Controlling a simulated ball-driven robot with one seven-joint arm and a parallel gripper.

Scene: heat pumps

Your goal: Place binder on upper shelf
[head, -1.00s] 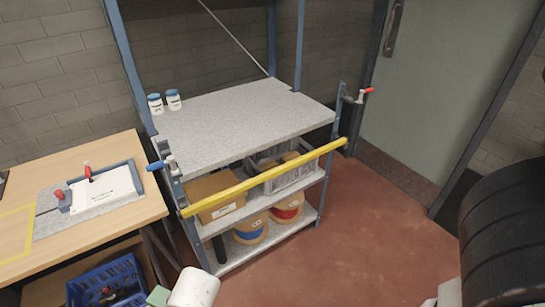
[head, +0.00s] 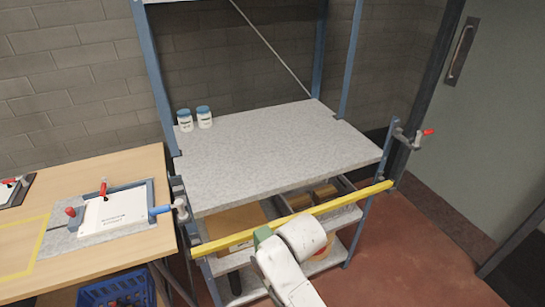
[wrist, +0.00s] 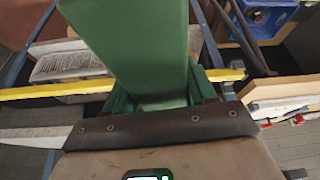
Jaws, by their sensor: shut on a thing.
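My gripper (wrist: 162,103) is shut on a green binder (wrist: 140,45) in the wrist view. The binder fills the upper middle there and hides much behind it. In the head view a small green patch (head: 262,236) shows beside my white arm, in front of the yellow bar; I cannot tell whether it is binder or gripper. The grey speckled shelf board (head: 290,150) of the blue-post rack lies above and behind my arm. Two white jars with blue lids (head: 194,119) stand at its back left corner; the rest is bare.
A yellow bar (head: 350,205) crosses the rack's front below the board. Clamps with blue (head: 160,210) and red (head: 428,132) handles sit at its sides. A wooden bench (head: 90,260) stands left, with a blue crate (head: 120,292) below. Floor is free at right.

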